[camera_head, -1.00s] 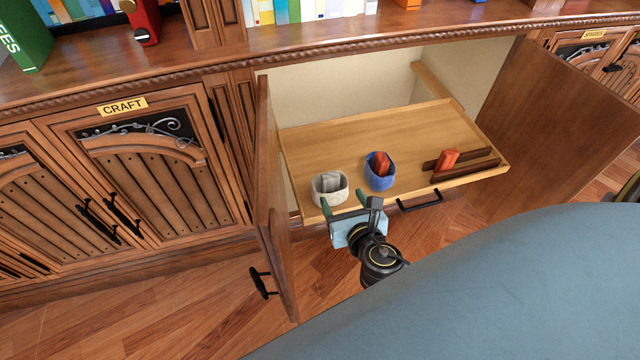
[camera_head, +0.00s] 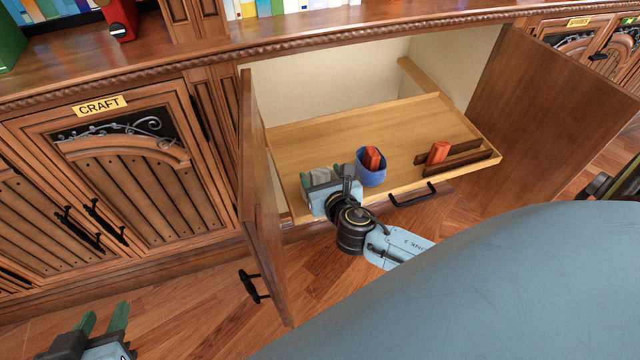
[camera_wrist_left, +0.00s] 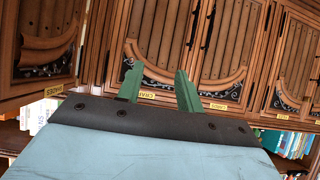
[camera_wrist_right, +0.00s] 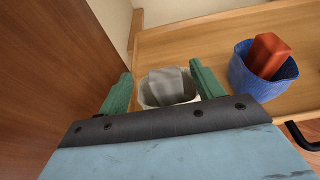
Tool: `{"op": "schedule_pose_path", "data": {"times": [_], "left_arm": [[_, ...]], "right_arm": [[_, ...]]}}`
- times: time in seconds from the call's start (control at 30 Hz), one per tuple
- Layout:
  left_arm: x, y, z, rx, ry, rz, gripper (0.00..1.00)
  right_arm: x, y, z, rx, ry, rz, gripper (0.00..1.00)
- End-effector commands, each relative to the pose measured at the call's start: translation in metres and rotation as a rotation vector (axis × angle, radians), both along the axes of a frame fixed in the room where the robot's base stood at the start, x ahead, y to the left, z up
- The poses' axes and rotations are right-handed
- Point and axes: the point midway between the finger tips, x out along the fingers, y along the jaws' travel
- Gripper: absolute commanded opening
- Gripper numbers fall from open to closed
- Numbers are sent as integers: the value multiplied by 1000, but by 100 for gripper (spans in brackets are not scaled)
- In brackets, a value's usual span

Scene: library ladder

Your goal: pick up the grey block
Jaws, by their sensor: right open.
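The grey block (camera_wrist_right: 168,84) sits in a whitish cup (camera_wrist_right: 154,98) at the left front of the pull-out tray (camera_head: 400,127). It shows between the two green fingers of my right gripper (camera_wrist_right: 162,86), which is open. In the head view my right gripper (camera_head: 321,178) is at the cup and hides most of it; the grey block (camera_head: 321,174) shows only partly there. I cannot tell whether the fingers touch the cup or block. My left gripper (camera_head: 104,318) is open and empty, low at the left; its fingers also show in the left wrist view (camera_wrist_left: 158,84).
A blue cup (camera_head: 371,173) with a red block (camera_head: 372,158) stands just right of the grey block's cup. Another red block (camera_head: 438,152) lies by brown rails (camera_head: 462,158). Open cabinet doors stand left (camera_head: 262,210) and right (camera_head: 545,120) of the tray.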

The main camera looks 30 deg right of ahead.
Motion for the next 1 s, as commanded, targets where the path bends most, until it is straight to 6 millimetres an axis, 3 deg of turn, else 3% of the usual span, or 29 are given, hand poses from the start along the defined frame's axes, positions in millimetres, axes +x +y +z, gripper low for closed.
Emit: {"op": "schedule_pose_path", "data": {"times": [0.3,0.7,1.0], "left_arm": [[24,-17,44,-83,-301,-25,36],[30,-30,105,-189,-662,-49,36],[28,-31,118,-210,-731,-52,36]], "right_arm": [[14,-6,-13,0,-1,0,66],[37,-12,-23,1,0,0,66],[42,-13,-23,0,1,0,66]]}}
